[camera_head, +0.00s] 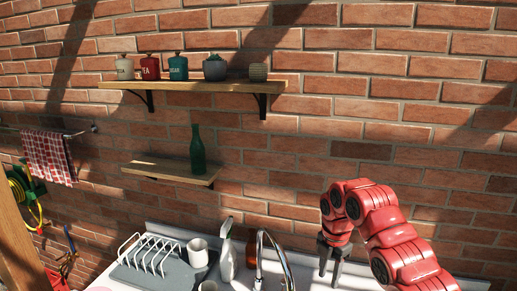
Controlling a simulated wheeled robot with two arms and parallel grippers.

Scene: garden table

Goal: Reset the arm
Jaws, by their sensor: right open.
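My right arm is red and comes in from the lower right, bending over the white counter. Its dark gripper (331,262) points down with two fingers apart, open and empty, above the counter to the right of the faucet. My left gripper is not in view.
A curved metal faucet (272,247), a white spray bottle (228,252), a white cup (197,252) and a dish rack (148,256) stand left of the gripper. A green bottle (197,156) stands on the lower shelf (165,172). Several canisters line the upper shelf (190,87).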

